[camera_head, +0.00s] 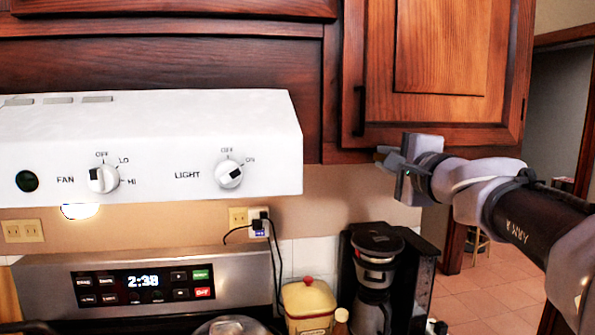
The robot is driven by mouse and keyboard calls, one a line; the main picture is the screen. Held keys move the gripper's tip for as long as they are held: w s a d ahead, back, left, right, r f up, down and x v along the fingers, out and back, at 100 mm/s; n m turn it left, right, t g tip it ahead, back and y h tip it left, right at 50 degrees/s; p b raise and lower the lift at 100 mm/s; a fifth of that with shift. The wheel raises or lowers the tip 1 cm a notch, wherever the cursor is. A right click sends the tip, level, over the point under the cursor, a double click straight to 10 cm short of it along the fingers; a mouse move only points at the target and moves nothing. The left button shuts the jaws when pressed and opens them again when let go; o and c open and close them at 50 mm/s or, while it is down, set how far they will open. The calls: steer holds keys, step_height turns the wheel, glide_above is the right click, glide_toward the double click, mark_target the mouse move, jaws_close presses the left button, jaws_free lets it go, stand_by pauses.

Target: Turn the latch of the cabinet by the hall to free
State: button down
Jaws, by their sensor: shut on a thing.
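The cabinet by the hall (440,50) is at the upper right, a reddish wood door with a raised panel, and it looks closed. A black vertical handle (359,110) is on its left edge. My gripper (386,156) comes in from the right, at the cabinet's bottom edge, just below and right of the handle. Its fingers are shut on the latch at that edge. The latch is mostly hidden by the fingers, so its turn angle cannot be told.
A white range hood (150,145) with fan and light knobs juts out at left. Below are a stove panel (140,285), a yellow canister (308,305) and a black coffee maker (376,270). A doorway with a tiled floor (490,290) opens at right.

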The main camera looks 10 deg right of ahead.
steer(key=shift+f+n+b, duration=0.2)
steer(key=shift+n+b, duration=0.3)
steer(key=shift+b, duration=0.05)
steer(key=c, duration=1.4)
jaws_free()
